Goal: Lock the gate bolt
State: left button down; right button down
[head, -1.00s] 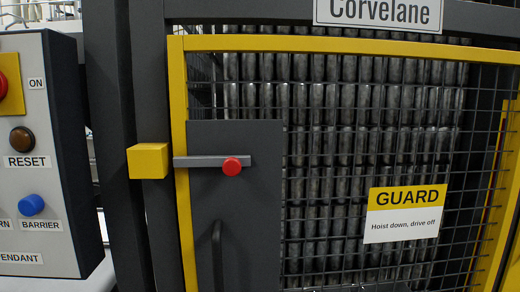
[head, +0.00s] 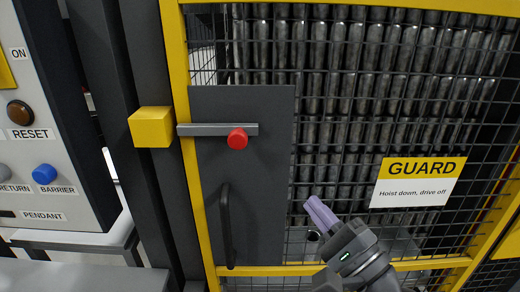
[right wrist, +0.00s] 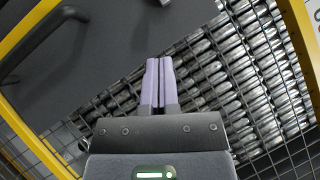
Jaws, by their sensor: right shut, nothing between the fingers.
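The gate bolt (head: 205,130) is a grey horizontal bar with a red knob (head: 238,138) at its right end, on the dark gate plate (head: 262,185). Its left end lies over the yellow frame post, short of or near the yellow block (head: 151,127); I cannot tell whether it enters the block. My right gripper (head: 313,207) has purple fingers, is shut and empty, and is below and to the right of the knob. In the right wrist view the shut fingers (right wrist: 158,66) point toward the dark plate and mesh. My left gripper is not in view.
A black handle (head: 226,225) is on the plate below the bolt. A yellow GUARD sign (head: 420,180) hangs on the mesh at right. A control panel (head: 45,105) with buttons stands at left. Wire mesh with stacked cans fills the gate.

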jog(key=s+a+r+p+x, duration=0.1)
jog(key=p+x, duration=0.3)
jog(key=x, duration=0.8)
jog(key=shift+a+p, duration=0.3)
jog(key=shift+a, duration=0.45)
jog(key=shift+a, duration=0.15)
